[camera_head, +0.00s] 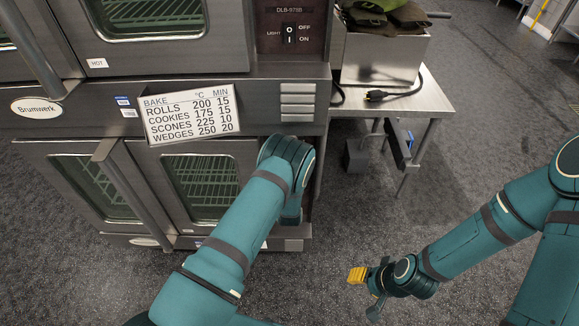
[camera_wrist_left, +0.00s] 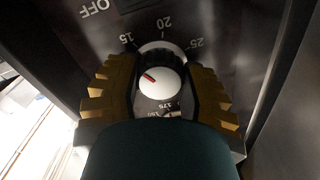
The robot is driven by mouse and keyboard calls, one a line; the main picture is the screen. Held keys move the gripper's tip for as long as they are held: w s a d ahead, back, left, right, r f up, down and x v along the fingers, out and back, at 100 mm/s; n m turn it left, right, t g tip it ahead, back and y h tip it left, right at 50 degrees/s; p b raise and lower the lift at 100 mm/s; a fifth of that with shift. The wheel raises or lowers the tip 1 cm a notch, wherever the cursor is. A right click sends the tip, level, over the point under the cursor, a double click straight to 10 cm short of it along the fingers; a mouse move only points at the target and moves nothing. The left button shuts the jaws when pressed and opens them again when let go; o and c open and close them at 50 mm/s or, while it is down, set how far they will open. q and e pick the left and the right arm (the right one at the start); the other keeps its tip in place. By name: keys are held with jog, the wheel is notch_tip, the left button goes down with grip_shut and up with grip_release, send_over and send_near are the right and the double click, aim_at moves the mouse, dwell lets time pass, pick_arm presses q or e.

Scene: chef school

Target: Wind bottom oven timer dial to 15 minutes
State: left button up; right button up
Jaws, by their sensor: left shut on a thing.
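In the left wrist view, my left gripper (camera_wrist_left: 160,66) has its two yellow-padded fingers on either side of a round dial (camera_wrist_left: 162,84) and is shut on it. The dial has a pale face with a red mark pointing to the upper left. The numbers 15, 20 and 25 are printed on the dark panel (camera_wrist_left: 215,25) beyond it. Exactly which number the mark meets is unclear. In the head view, my left arm hides this dial and gripper. My right gripper (camera_head: 366,290) is open and empty above the floor at lower right.
The lower oven (camera_head: 200,180) has glass doors and long handles. A bake chart (camera_head: 192,114) hangs above it. A steel side table (camera_head: 425,103) with a cable stands to the right of the ovens. The floor around my right gripper is clear.

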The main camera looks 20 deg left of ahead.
pick_arm(q)
jog(key=shift+w+r, duration=0.1)
jog(key=shift+r, duration=0.1)
dwell(0.3)
jog(key=o, duration=1.2)
jog(key=shift+f, duration=0.1)
jog(key=v, duration=1.2)
